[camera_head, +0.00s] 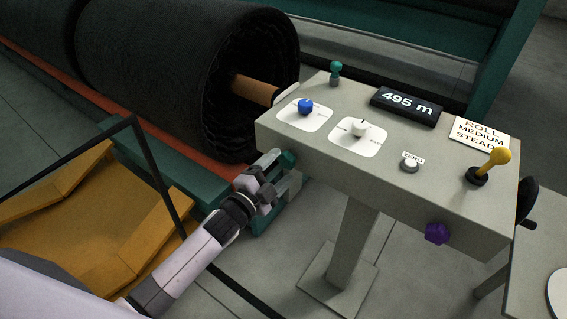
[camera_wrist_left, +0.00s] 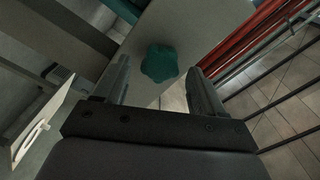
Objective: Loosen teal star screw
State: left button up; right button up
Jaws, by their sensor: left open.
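The teal star screw (camera_wrist_left: 159,63) shows in the left wrist view as a lobed knob on a grey panel. It sits between and just beyond the two finger tips of my left gripper (camera_wrist_left: 158,75). The fingers are open, one on each side, with visible gaps to the knob. In the head view my left gripper (camera_head: 279,172) is low beside the left end of the grey console (camera_head: 390,178). A teal patch shows by its fingers there, but the screw's outline cannot be made out. My right gripper is not in view.
A black netting roll (camera_head: 200,75) stands close behind my left gripper.

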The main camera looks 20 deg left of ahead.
pick_arm(q)
jog(key=shift+b+x, duration=0.65)
jog(key=shift+x, duration=0.65)
grip_shut()
jog(key=shift+r+n+p, duration=0.1)
jog(key=shift+n+p, duration=0.2)
jog(key=shift+n, duration=0.2)
grip_release()
jog(key=shift+n, duration=0.4)
